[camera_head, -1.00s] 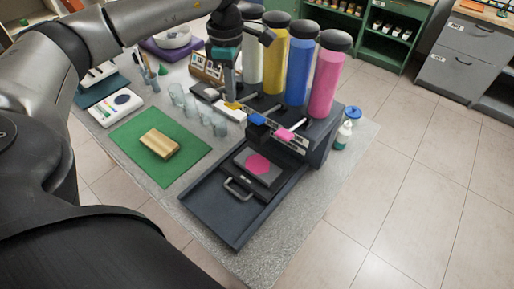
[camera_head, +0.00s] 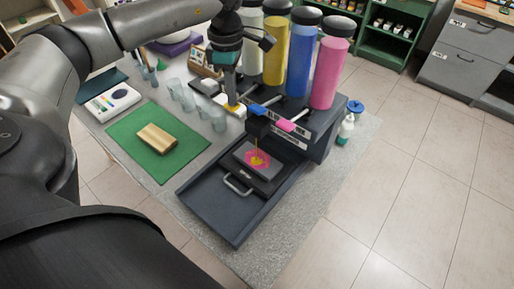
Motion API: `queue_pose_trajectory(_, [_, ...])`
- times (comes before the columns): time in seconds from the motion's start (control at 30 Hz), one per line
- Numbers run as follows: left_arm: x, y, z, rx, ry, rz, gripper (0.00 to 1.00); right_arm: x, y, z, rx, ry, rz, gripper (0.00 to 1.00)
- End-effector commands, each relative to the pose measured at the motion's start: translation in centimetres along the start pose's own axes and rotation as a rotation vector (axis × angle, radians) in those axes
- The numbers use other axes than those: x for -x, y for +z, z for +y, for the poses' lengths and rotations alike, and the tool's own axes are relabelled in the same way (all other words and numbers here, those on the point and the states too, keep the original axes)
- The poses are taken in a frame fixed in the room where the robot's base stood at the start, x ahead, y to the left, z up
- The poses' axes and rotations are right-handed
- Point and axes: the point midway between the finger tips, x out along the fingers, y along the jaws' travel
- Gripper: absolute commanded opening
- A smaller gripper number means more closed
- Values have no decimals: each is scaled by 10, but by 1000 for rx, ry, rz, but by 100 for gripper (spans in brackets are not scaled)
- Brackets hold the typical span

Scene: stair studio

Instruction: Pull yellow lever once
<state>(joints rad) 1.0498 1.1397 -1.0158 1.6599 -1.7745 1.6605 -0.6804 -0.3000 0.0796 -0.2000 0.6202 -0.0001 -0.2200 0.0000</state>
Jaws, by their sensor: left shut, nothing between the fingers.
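The paint dispenser (camera_head: 322,138) is a dark unit with several upright bottles, among them a yellow one (camera_head: 275,52). The yellow lever (camera_head: 237,111) is at its front left, beside the blue lever (camera_head: 257,109) and the pink lever (camera_head: 286,125). My left gripper (camera_head: 232,101) points down, shut and empty, with its tips at the yellow lever; exact contact is hard to make out. My right gripper is not in view.
A dark tray (camera_head: 212,206) with a handle extends in front of the dispenser. A wooden block (camera_head: 157,138) lies on a green mat (camera_head: 123,137) to the left. Several clear cups (camera_head: 187,100) stand close to the gripper. A small bottle (camera_head: 345,129) stands at right.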

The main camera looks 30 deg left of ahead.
Motion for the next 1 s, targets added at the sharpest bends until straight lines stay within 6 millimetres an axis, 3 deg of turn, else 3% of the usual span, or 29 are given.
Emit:
queue_pose_trajectory(0.33, [-17, 0, -1, -1, -3, 1, 0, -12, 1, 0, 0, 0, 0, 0])
queue_pose_trajectory(0.57, [-15, 0, -1, -1, -4, 2, 0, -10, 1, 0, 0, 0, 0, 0])
queue_pose_trajectory(1.0, [12, 0, -1, -1, -3, 1, 0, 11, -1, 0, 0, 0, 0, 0])
